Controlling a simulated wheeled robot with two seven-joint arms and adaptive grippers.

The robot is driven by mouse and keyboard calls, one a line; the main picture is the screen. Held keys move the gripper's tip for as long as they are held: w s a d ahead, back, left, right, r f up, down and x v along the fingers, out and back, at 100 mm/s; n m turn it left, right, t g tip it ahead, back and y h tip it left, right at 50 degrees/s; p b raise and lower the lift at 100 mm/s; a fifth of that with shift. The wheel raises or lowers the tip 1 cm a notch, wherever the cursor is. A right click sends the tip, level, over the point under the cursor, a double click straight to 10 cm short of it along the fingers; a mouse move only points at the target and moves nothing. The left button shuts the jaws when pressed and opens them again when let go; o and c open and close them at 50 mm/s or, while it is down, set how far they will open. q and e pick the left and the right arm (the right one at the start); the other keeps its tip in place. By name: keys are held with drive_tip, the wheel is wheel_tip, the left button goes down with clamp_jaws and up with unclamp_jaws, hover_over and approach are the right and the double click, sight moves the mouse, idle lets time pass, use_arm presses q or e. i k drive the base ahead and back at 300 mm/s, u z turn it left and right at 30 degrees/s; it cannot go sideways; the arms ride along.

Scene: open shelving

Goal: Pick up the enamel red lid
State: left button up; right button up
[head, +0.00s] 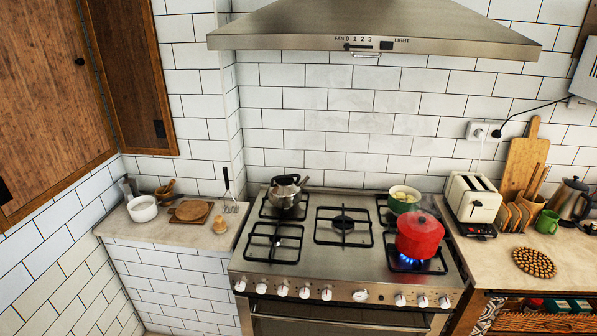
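A red pot (416,247) stands on the front right burner of the stove, with a blue flame under it. Its top is covered by what looks like the red lid (420,222), the same red as the pot. The edge between lid and pot is hard to make out at this size. Neither of my grippers is in the head view.
A green pot (403,205) stands right behind the red pot. A kettle (285,193) is on the back left burner. A toaster (473,198) and cutting board (523,165) stand on the right counter. The range hood (370,30) overhangs the stove. The middle burners (342,226) are empty.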

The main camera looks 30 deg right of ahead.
sight(402, 223)
drive_tip(key=z, duration=1.8)
